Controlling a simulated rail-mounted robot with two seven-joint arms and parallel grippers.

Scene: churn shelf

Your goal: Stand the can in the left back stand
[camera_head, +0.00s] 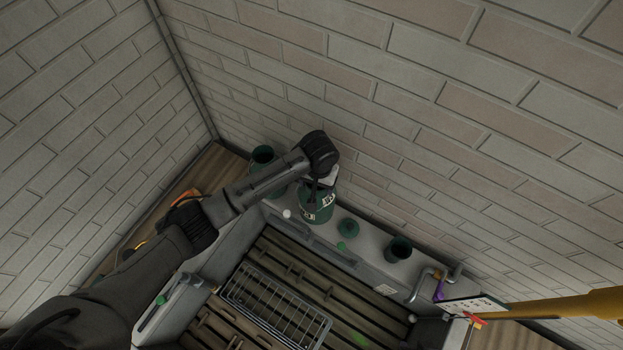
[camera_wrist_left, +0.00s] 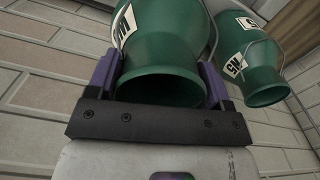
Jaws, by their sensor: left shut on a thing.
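A green can (camera_head: 312,212) with white lettered labels is under my left gripper (camera_head: 323,183) at the sink's back ledge. In the left wrist view the purple fingers of the gripper (camera_wrist_left: 158,70) are shut on the neck of this can (camera_wrist_left: 160,42). A second green can with white labels (camera_wrist_left: 260,88) is beside it at the right of that view. In the head view another green vessel (camera_head: 263,154) stands to the left, partly behind my arm. I cannot tell which part is the left back stand. The held can's base contact is unclear. My right gripper is not seen.
A wire rack (camera_head: 275,306) lies over the slatted basin. Brick walls rise close behind and left. A yellow bar (camera_head: 560,307) is at right.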

